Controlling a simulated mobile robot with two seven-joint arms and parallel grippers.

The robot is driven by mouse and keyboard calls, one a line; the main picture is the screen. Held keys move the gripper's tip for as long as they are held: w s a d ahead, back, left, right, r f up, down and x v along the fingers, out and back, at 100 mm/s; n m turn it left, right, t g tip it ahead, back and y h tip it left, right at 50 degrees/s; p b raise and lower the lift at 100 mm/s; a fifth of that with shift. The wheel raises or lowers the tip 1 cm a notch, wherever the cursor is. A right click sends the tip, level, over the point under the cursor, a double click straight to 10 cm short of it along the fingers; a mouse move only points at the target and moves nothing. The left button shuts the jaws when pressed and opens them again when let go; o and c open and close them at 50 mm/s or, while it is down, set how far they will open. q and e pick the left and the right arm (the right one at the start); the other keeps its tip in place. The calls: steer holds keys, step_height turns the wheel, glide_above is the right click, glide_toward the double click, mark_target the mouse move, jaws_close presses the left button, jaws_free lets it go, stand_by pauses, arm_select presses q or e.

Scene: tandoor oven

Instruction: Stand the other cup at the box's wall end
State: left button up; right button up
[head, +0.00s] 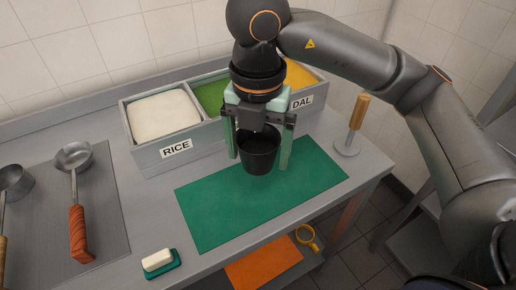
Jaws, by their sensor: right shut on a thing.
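My right gripper (259,158) comes down from above and is shut on a black cup (258,154), with one pale green finger on each side of it. The cup is upright, mouth up, over the rear part of the green mat (215,217). I cannot tell whether its base touches the mat. The grey box (205,141) stands behind it against the tiled wall. The box has a white rice compartment (163,115), a green middle one (209,95) and a yellow one (298,75). The gripper hides part of the box. My left gripper is not in view.
Two ladles (76,172) lie on a grey tray (101,210) at left. A white block (157,259) sits on a green dish at the front edge. A wooden-handled press (356,125) stands at right. An orange cloth (264,264) and yellow ring (307,238) lie lower down.

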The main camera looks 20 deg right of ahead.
mark_target(258, 151)
steer(key=shift+r+p, duration=0.85)
steer(key=shift+r, duration=0.7)
steer(key=shift+f, duration=0.1)
